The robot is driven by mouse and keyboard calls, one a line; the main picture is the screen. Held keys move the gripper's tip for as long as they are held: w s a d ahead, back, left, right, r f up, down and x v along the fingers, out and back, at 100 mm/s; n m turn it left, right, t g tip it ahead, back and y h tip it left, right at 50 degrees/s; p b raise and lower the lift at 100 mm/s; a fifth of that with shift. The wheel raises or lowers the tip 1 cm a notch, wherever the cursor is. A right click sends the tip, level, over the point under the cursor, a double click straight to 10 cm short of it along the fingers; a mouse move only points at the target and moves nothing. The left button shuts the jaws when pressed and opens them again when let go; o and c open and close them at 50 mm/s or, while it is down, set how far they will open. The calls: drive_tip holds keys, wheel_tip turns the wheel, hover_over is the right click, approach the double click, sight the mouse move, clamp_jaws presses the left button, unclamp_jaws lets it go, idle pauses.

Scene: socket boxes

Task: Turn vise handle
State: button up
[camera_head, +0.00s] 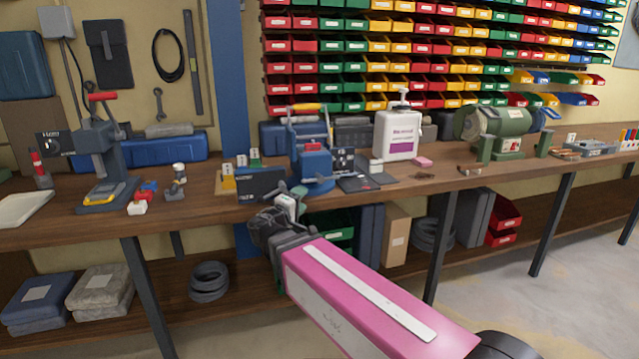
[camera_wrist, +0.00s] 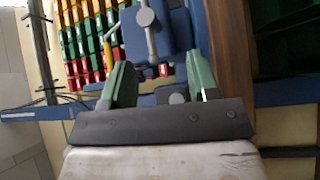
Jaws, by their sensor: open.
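A blue vise (camera_head: 312,165) stands at the front edge of the wooden bench, in the middle of the head view. Its thin grey handle (camera_head: 320,180) shows at its front, just above and right of my fingers. My gripper (camera_head: 290,190) is in front of the bench edge, open and empty, with green fingers. In the wrist view the fingers of my gripper (camera_wrist: 160,84) stand apart. Beyond them is the blue vise body (camera_wrist: 172,35) with a round silver end (camera_wrist: 145,17) and a thin bar. The fingers appear apart from the handle; the exact gap is unclear.
The bench top (camera_head: 440,177) holds a dark box (camera_head: 262,186) left of the vise, a white pump bottle (camera_head: 397,135) behind right, and a green grinder (camera_head: 495,125) farther right. A press (camera_head: 102,155) stands at left. Bench legs and a lower shelf are below.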

sight(314, 180)
drive_tip(key=shift+n+t, duration=0.3)
drive_tip(key=shift+t, duration=0.2)
drive_tip(key=x, duration=0.6)
drive_tip(key=r+x, duration=0.1)
drive_tip(key=x, duration=0.3)
drive_tip(key=shift+w+a, duration=0.1)
drive_tip(key=shift+a, duration=0.25)
drive_tip(key=c, duration=0.9)
